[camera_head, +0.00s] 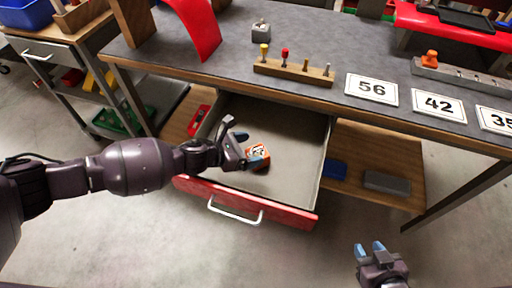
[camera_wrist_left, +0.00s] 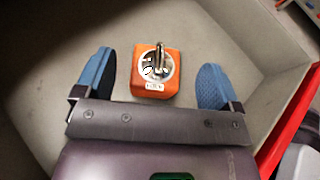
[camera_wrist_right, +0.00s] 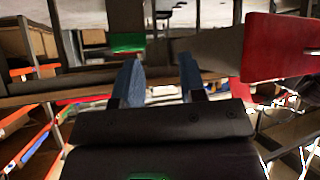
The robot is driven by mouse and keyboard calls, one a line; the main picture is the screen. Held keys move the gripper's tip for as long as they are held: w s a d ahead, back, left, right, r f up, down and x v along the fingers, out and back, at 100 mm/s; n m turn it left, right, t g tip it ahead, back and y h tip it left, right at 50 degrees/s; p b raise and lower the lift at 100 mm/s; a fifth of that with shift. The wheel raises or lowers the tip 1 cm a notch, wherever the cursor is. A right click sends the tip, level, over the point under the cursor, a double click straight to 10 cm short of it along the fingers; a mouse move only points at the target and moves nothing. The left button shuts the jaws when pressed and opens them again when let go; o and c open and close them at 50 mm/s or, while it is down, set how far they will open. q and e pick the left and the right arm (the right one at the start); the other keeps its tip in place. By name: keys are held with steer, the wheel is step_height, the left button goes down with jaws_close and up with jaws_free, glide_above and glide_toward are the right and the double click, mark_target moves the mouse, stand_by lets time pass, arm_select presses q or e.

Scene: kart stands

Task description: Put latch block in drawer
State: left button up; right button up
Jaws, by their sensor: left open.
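The latch block (camera_head: 260,151) is a small orange block with a metal latch on top. It sits inside the open drawer (camera_head: 300,150), and in the left wrist view the latch block (camera_wrist_left: 157,80) rests on the grey drawer floor (camera_wrist_left: 60,50). My left gripper (camera_head: 246,148) is at the block, with its blue fingers (camera_wrist_left: 157,85) spread on either side and a visible gap to each. My right gripper (camera_head: 369,248) hangs in front of the bench at lower right, open and empty, its fingers (camera_wrist_right: 160,78) apart.
The red drawer front (camera_head: 290,211) with its handle sticks out below the bench top (camera_head: 200,50). A wooden peg holder (camera_head: 293,73) and number cards (camera_head: 371,89) lie on top. A lower shelf (camera_head: 370,155) holds blue and grey pieces. The floor in front is clear.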

arm_select(q)
steer(key=p+v, duration=0.1)
steer(key=v, duration=0.8)
stand_by(0.3)
